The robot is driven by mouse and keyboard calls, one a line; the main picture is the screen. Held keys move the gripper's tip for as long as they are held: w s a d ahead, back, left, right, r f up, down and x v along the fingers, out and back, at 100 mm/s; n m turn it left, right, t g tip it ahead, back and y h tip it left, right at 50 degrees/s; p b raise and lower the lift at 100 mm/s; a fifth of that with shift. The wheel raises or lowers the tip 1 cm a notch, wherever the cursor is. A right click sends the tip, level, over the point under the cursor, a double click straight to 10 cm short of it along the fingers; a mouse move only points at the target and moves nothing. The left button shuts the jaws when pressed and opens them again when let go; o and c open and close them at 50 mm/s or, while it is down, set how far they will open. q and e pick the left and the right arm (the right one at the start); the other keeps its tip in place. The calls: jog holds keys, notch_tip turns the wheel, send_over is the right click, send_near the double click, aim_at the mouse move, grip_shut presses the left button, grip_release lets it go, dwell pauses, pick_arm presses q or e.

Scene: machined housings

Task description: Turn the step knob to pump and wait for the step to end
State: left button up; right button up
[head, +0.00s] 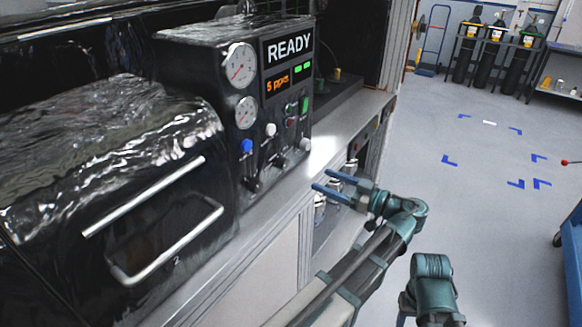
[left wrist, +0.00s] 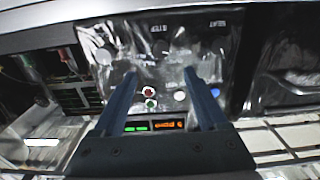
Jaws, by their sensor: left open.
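The machine's control panel (head: 272,125) shows a READY display (head: 289,46) and an orange "5 ppm" readout (head: 277,84). Black lever-like knobs sit low on the panel. The middle one (head: 279,159) appears to be the step knob, as a STEP label (left wrist: 157,27) shows upside down near it in the left wrist view. Its pointer setting is too small to read. My left gripper (head: 322,180) is open and empty, right of the panel and apart from it. In the left wrist view its fingers (left wrist: 160,73) point at the panel.
A blue knob (head: 246,146) and a white knob (head: 271,130) sit above the black ones, below two round gauges (head: 240,65). A chamber door with a bar handle (head: 170,245) bulges out at left. A narrow ledge (head: 335,135) runs along the machine.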

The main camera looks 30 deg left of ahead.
aim_at(287, 165)
pick_arm(q)
jog(key=a, duration=0.8)
jog(key=w+a, duration=0.1)
jog(key=a, duration=0.3)
grip_shut()
